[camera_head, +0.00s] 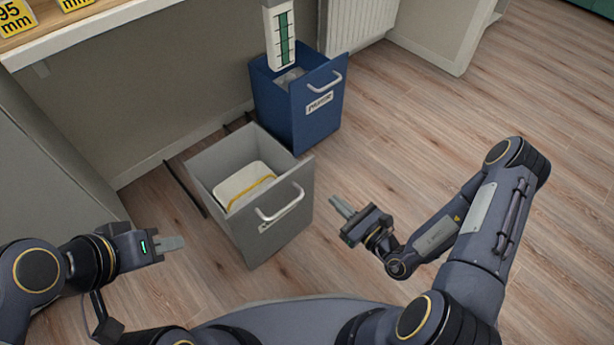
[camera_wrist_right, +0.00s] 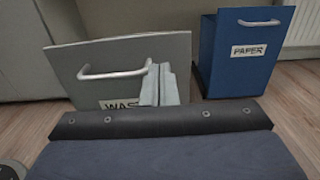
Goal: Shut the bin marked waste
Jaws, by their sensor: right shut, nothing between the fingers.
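The grey waste bin (camera_head: 272,231) stands pulled out and open on the floor, with a white item with a yellow edge (camera_head: 245,186) inside. Its front has a silver handle (camera_head: 281,205). In the right wrist view the grey front (camera_wrist_right: 80,65) carries a label (camera_wrist_right: 118,104) reading "WAS", the rest hidden by my fingers. My right gripper (camera_head: 341,206) is shut and empty, just right of the bin's front; its fingers (camera_wrist_right: 158,85) overlap the front beside the handle in the wrist view. My left gripper (camera_head: 172,244) is left of the bin, seen side-on, so its opening is unclear.
A blue bin labelled "PAPER" (camera_head: 325,118) stands open behind the grey one. Dark rails (camera_head: 185,188) lie on the floor beside the grey bin. A desk top (camera_head: 60,40) overhangs at upper left; a radiator (camera_head: 355,22) is behind.

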